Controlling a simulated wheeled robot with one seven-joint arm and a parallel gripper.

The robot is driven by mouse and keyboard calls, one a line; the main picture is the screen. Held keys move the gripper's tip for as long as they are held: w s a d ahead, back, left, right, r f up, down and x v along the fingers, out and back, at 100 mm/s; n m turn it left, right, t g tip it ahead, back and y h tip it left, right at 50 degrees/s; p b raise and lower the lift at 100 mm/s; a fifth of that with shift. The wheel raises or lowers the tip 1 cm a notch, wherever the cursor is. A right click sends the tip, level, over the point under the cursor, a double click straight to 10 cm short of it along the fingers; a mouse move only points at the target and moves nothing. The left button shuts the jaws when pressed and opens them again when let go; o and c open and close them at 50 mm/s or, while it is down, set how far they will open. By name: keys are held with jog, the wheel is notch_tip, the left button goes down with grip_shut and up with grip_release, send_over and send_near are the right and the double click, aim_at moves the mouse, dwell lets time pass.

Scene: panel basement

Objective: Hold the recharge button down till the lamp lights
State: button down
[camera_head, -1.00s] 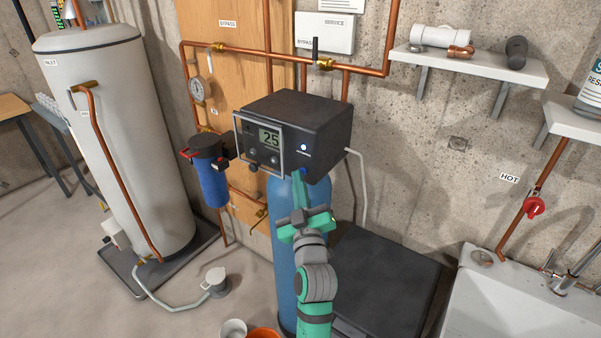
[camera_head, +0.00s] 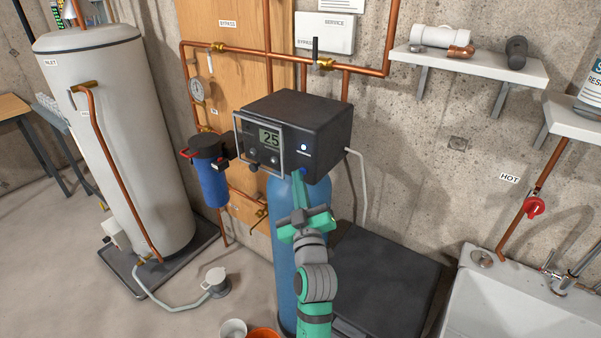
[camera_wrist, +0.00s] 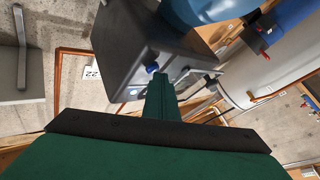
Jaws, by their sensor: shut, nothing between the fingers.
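The dark grey control head (camera_head: 300,130) sits on top of the blue tank (camera_head: 284,235). Its display reads 25, and a round white-blue lamp (camera_head: 304,146) glows on its front face. A blue button (camera_head: 302,172) shows low on that face, and also in the wrist view (camera_wrist: 151,68). My green gripper (camera_head: 298,173) is shut and empty, with its fingertips at the blue button. In the wrist view the fingertips (camera_wrist: 157,76) partly cover the button's lower side. I cannot tell how far the button is pressed in.
A clear framed cover (camera_head: 260,145) surrounds the display left of my gripper. A blue filter housing (camera_head: 210,175) hangs farther left. A black lidded box (camera_head: 385,270) stands right of the tank, beside the white sink (camera_head: 500,305). Copper pipes (camera_head: 260,52) run behind.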

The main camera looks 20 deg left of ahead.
jog(key=shift+s+a, duration=0.25)
jog(key=shift+s, duration=0.5)
jog(key=shift+s+a, duration=0.3)
jog(key=shift+s, duration=0.5)
jog(key=shift+s+a, duration=0.25)
jog(key=shift+s, duration=0.5)
jog(key=shift+s+a, duration=0.3)
jog(key=shift+s, duration=0.5)
jog(key=s+d+f+m+h, duration=0.2)
jog(key=s+d+f, duration=0.2)
jog(key=s+f, duration=0.3)
jog(key=s+d+f+m+g+h, duration=0.1)
jog(key=s+d+f+m+h, duration=0.1)
jog(key=s+d+f, duration=0.45)
jog(key=s+d+f+m+h, duration=0.2)
jog(key=s+f+m, duration=0.15)
jog(key=f, duration=0.55)
jog(key=s+d+f+m+g, duration=0.1)
jog(key=s+d, duration=0.1)
jog(key=s, duration=0.6)
jog(key=s+d+f+g+h, duration=0.1)
jog(key=s+d+f, duration=0.1)
jog(key=s, duration=0.7)
jog(key=s+d+f+m+g+h, duration=0.1)
jog(key=s+d+f, duration=0.1)
jog(key=s, duration=0.6)
jog(key=shift+s+d+m, duration=0.25)
jog(key=shift+s+m, duration=0.1)
jog(key=shift+s, duration=0.05)
